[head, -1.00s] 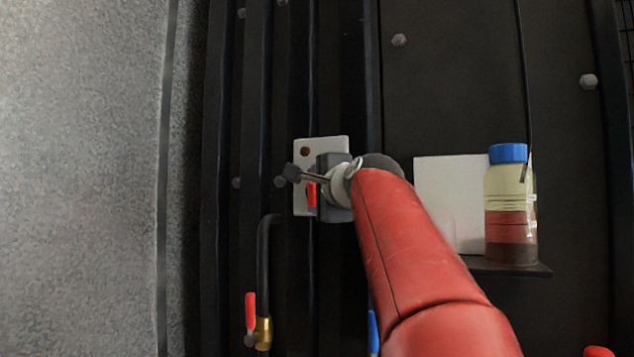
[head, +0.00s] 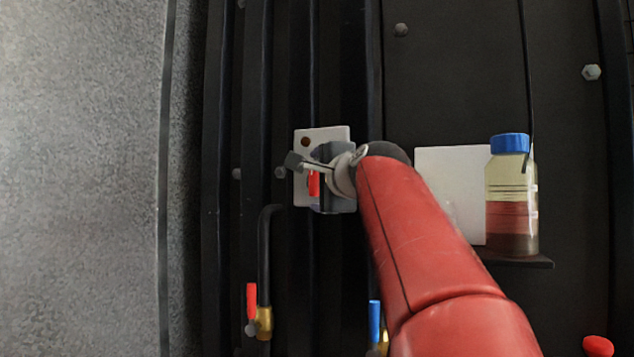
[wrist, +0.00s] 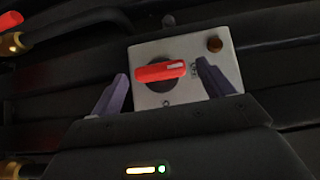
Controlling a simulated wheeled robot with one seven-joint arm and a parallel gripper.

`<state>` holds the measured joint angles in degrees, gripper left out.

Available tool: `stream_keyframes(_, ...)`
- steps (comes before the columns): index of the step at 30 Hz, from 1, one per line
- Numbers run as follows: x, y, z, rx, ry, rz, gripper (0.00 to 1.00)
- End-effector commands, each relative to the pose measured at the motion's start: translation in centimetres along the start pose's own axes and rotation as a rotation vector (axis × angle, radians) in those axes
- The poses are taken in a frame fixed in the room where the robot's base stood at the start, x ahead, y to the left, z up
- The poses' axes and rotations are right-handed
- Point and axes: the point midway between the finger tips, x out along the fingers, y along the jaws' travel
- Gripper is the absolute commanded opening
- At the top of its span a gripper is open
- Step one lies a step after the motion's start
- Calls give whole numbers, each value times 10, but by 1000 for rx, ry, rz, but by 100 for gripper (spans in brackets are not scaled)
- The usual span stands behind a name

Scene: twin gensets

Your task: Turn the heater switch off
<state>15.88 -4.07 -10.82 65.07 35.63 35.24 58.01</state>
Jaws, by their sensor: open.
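The heater switch is a red rotary handle (wrist: 160,72) on a dark round base, mounted on a light grey plate (wrist: 146,50) with a small brown-orange lamp (wrist: 215,44). In the head view the red handle (head: 314,184) shows partly and the plate (head: 303,194) is partly hidden behind my gripper. My gripper (wrist: 161,88) is open in the wrist view, with one finger on each side of the handle and visible gaps between. The handle lies nearly crosswise between the fingers there. Whether the fingertips reach the depth of the handle I cannot tell.
A red-handled valve (head: 252,300) on a black hose is lower left, and a blue-handled valve (head: 375,322) is below my arm. A blue-capped bottle (head: 511,195) stands on a shelf (head: 520,262) at right, beside a white panel (head: 450,190). Dark vertical ribs flank the plate.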

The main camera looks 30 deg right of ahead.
Motion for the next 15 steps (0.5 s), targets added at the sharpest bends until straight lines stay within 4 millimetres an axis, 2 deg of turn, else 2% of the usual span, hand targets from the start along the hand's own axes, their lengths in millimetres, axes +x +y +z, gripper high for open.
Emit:
stream_keyframes(3, -23, 0, 0, 0, 1, -4, 80)
stream_keyframes(9, -54, 0, 0, 0, 1, -3, 80)
stream_keyframes(15, -66, 0, 0, -1, 0, 0, 80)
